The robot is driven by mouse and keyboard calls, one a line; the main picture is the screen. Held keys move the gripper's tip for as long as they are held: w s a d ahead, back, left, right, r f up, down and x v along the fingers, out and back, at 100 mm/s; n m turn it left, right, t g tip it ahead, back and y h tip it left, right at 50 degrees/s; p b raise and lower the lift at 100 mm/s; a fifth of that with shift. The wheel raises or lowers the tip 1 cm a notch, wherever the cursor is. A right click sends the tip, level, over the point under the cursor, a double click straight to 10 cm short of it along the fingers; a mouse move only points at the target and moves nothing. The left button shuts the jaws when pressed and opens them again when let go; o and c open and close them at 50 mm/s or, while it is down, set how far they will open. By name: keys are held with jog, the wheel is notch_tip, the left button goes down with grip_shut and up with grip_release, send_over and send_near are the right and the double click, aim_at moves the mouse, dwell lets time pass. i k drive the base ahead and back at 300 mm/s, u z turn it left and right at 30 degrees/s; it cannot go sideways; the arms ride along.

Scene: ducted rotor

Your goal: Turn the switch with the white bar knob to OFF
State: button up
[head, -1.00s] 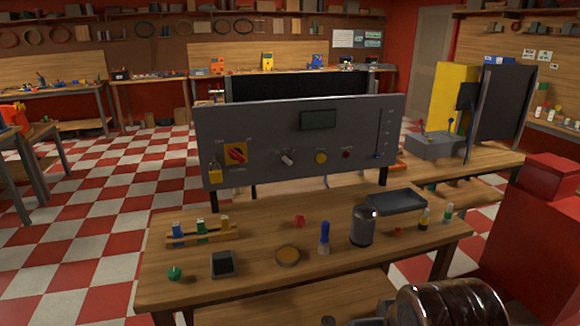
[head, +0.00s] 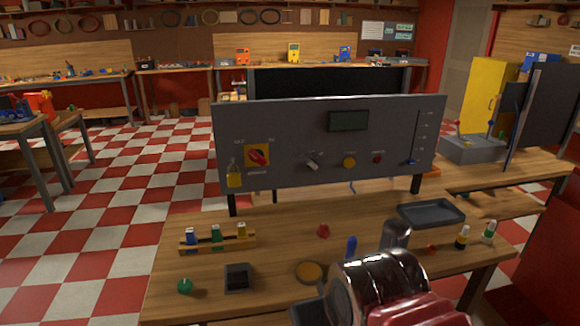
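The white bar knob (head: 312,162) is on the grey upright panel (head: 290,120), left of a yellow round button (head: 349,162). It looks tilted, and the marks around it are too small to read. A red rotary switch on a yellow plate (head: 257,156) is further left, with a yellow padlock (head: 234,176) hanging below and left of it. Part of my arm, dark and red, shows at the bottom right, in front of the bench. My gripper's fingertips cannot be made out in the head view.
The panel stands at the back of a wooden bench (head: 210,275). On it are a rack of small bottles (head: 217,239), a dark box (head: 238,278), a green knob (head: 185,286), a red piece (head: 323,230), a round dish (head: 310,271) and a tray (head: 432,212). A grey canister (head: 396,234) is partly hidden by my arm.

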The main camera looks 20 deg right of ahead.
aim_at(311, 163)
jog(key=u, duration=0.35)
jog(key=i, duration=0.95)
jog(key=u, duration=0.05)
